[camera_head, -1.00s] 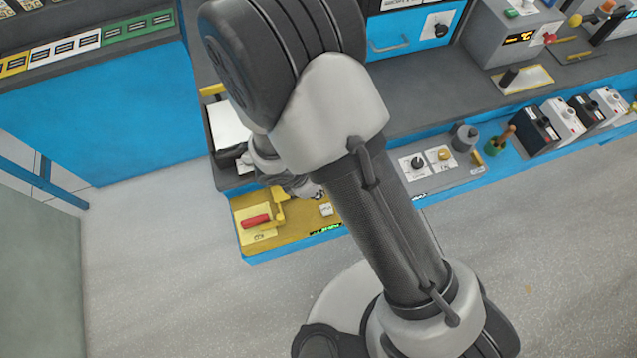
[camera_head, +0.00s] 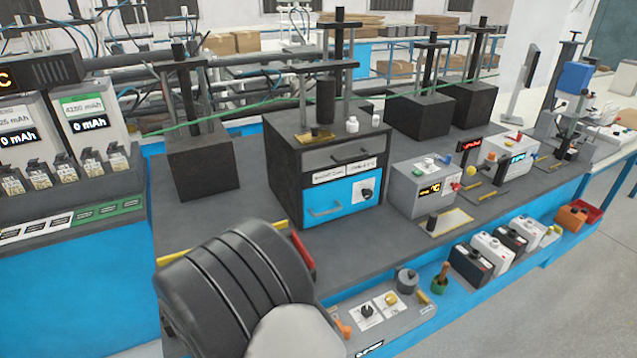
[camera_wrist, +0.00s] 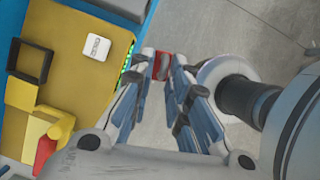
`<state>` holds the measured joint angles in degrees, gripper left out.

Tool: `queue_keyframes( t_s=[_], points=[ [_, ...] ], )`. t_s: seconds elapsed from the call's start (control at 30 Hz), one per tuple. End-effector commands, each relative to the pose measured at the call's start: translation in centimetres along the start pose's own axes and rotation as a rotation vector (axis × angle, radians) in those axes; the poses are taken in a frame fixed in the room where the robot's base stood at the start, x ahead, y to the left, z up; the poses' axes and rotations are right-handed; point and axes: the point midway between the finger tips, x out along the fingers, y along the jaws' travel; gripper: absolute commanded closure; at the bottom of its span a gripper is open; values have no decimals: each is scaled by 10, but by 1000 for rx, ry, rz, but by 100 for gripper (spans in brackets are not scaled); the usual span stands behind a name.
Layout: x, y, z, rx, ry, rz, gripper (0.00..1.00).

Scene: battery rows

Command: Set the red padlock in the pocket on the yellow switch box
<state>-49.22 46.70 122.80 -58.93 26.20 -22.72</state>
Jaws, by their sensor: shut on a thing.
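The red padlock (camera_wrist: 163,66) shows as a small red piece between the fingertips of my gripper (camera_wrist: 160,70) in the wrist view. The fingers are shut on it and hide much of it. It is apart from the yellow switch box (camera_wrist: 70,85), just past its right edge in that view, over the grey floor. The box carries a dark open square frame (camera_wrist: 14,56) at its left, a white button (camera_wrist: 97,45) and a red handle (camera_wrist: 44,152) on a yellow bracket. I cannot tell how deep the frame is. The head view shows neither box nor gripper.
In the head view, a cabinet with a blue drawer (camera_head: 338,203) stands on the grey bench. A control panel (camera_head: 408,321) with knobs is on the lower ledge, near my arm. Several small power units line the ledge to the right. Floor is free at lower right.

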Motion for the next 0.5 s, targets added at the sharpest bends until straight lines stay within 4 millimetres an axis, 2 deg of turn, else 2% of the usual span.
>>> queue_keyframes(
  t_s=[0.17,0.23,0.37,0.5],
  points=[
    [1,6,29,153,0,-57,100],
    [2,8,50,267,0,-104,100],
    [3,3,104,576,-3,-233,100],
    [-1,-15,162,983,-6,-403,100]
  ],
)
